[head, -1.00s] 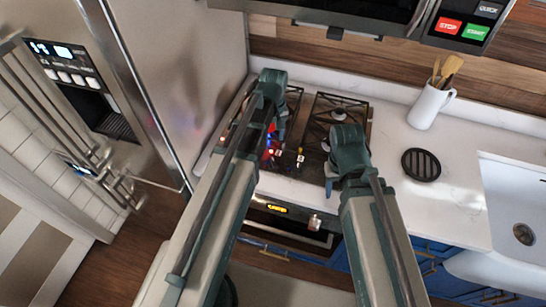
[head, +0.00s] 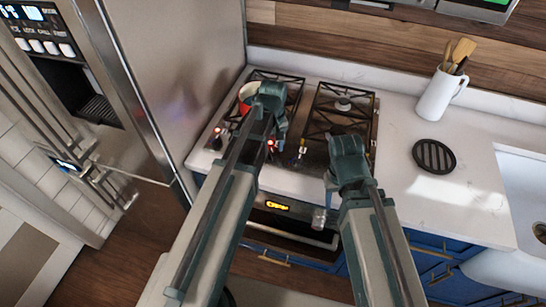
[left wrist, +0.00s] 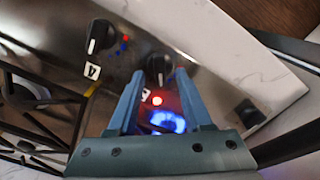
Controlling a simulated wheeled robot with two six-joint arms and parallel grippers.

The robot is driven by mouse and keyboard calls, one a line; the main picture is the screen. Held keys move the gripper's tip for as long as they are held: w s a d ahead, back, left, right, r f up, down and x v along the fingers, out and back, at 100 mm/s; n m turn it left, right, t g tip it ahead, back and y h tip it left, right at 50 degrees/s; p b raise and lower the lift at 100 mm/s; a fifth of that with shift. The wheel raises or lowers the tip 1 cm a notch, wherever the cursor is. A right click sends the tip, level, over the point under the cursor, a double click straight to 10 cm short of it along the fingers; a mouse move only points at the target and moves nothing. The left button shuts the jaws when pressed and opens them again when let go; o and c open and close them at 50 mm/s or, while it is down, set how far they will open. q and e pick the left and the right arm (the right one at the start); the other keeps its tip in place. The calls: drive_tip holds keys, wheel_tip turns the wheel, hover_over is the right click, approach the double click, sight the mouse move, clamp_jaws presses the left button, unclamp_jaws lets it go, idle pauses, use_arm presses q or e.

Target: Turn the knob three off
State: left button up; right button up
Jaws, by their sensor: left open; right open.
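The stove (head: 290,172) has a row of black knobs along its front panel. In the left wrist view a black knob (left wrist: 158,68) lies between the fingertips of my open left gripper (left wrist: 158,76); contact cannot be told. Its label (left wrist: 146,92) is partly hidden, so the number is unclear. A red light (left wrist: 157,100) and a blue glow (left wrist: 166,122) show beside it. A knob labelled 4 (left wrist: 98,37) is to its left. In the head view my left gripper (head: 277,140) is over the panel. My right gripper (head: 329,188) is open and empty near the stove's front edge.
A red pot (head: 245,92) stands on the left burner, partly behind my left gripper. Another dark knob (left wrist: 249,112) is at the panel's right in the wrist view. The fridge (head: 185,70) borders the stove's left; a trivet (head: 434,155) lies on the right counter.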

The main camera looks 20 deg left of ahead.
use_arm(q)
wheel_tip(320, 180, down, 2)
drive_tip(key=shift+b, duration=0.6)
drive_tip(key=shift+c, duration=0.3)
clamp_jaws()
